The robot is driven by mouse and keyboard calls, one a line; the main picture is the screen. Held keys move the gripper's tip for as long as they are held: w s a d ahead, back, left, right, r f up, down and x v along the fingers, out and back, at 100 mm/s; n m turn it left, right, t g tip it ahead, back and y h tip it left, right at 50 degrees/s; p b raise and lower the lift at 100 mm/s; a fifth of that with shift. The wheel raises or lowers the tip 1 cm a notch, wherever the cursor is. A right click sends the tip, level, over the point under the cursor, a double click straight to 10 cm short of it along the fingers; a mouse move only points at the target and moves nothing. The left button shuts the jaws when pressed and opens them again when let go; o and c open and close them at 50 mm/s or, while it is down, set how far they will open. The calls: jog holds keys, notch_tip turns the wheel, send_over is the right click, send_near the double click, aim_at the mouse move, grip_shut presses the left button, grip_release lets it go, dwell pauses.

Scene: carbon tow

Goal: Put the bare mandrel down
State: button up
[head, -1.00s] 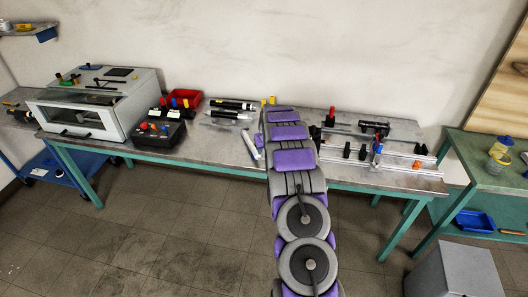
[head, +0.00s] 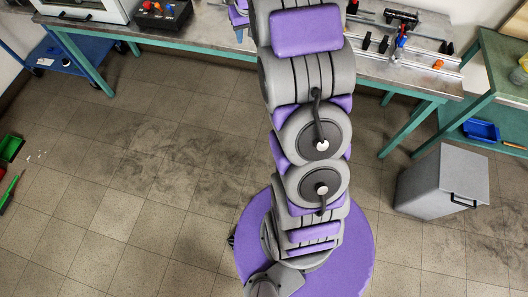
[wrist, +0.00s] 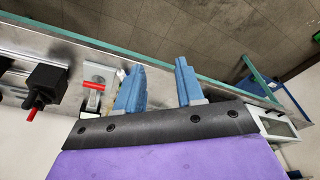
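My gripper in the wrist view (wrist: 157,64) has two blue fingers standing apart, with nothing visible held between them. In the head view my arm reaches up past the top edge, so the gripper is out of that frame. A dark cylinder (head: 402,16) lies at the back right of the workbench (head: 380,72); I cannot tell whether it is the bare mandrel. In the wrist view a black block with a red handle (wrist: 45,78) and a red-handled clamp (wrist: 93,86) are left of the fingers. No mandrel can be made out there.
A fixture with blue and orange parts (head: 400,40) stands on the bench's right. A black box with coloured knobs (head: 163,12) is at the left. A grey bin (head: 440,185) stands on the floor beside a green table (head: 500,75).

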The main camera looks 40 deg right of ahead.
jog(key=s+a+r+g, duration=0.1)
jog(key=s+a+r, duration=0.4)
jog(key=s+a, duration=0.4)
jog(key=s+a+n+g, duration=0.1)
jog(key=s+a, duration=0.3)
jog(key=s, duration=0.6)
jog(key=s+a+r+n+g, duration=0.1)
jog(key=s+a, duration=0.3)
jog(key=s, duration=0.7)
jog(key=s+a+g, duration=0.1)
jog(key=s+a, duration=0.3)
jog(key=s, duration=0.6)
jog(key=shift+s+a+r+n, duration=0.3)
jog(key=shift+r+n, duration=0.05)
jog(key=shift+n, duration=0.05)
jog(key=shift+w, duration=0.15)
